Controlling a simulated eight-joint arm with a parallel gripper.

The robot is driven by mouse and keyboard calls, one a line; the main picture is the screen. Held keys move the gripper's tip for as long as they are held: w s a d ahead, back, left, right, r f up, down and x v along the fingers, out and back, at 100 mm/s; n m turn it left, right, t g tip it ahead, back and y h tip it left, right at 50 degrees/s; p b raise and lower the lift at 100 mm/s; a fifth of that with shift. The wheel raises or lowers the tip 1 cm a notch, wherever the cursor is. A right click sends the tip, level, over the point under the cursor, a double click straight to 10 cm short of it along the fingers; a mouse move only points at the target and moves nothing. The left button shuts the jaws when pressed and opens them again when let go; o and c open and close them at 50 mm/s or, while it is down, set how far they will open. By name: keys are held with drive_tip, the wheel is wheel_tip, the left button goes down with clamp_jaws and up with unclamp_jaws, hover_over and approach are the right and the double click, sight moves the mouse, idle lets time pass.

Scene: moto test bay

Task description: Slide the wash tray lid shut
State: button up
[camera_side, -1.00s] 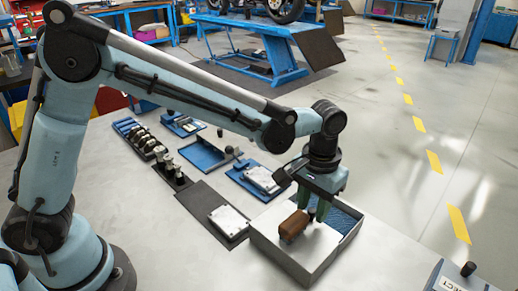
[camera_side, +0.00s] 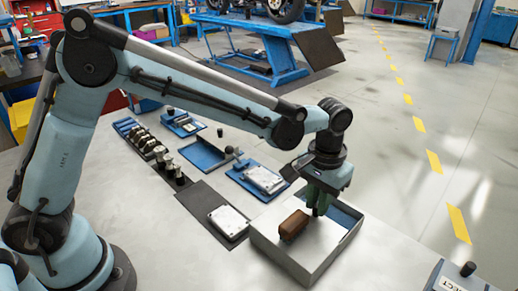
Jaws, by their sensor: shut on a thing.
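The wash tray (camera_side: 335,261) is a grey open-topped box at the front right of the bench. Its pale lid (camera_side: 308,249) covers most of the opening, and a strip of blue interior shows at the back right. A brown block (camera_side: 294,224) shows over the left part of the lid; I cannot tell whether it is fixed to it. My gripper (camera_side: 319,209) points down at the back part of the lid, right of the brown block. Its fingers are shut on the lid, with the gripped part hidden between them.
Left of the tray is a dark mat (camera_side: 207,207) with a pale metal plate (camera_side: 228,221). Behind are a blue tray with a metal part (camera_side: 263,179) and another blue tray (camera_side: 207,155). A control box (camera_side: 455,278) sits at the front right corner.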

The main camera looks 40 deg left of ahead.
drive_tip(key=shift+w, duration=3.6)
drive_tip(key=o, duration=0.7)
drive_tip(key=shift+r, duration=3.5)
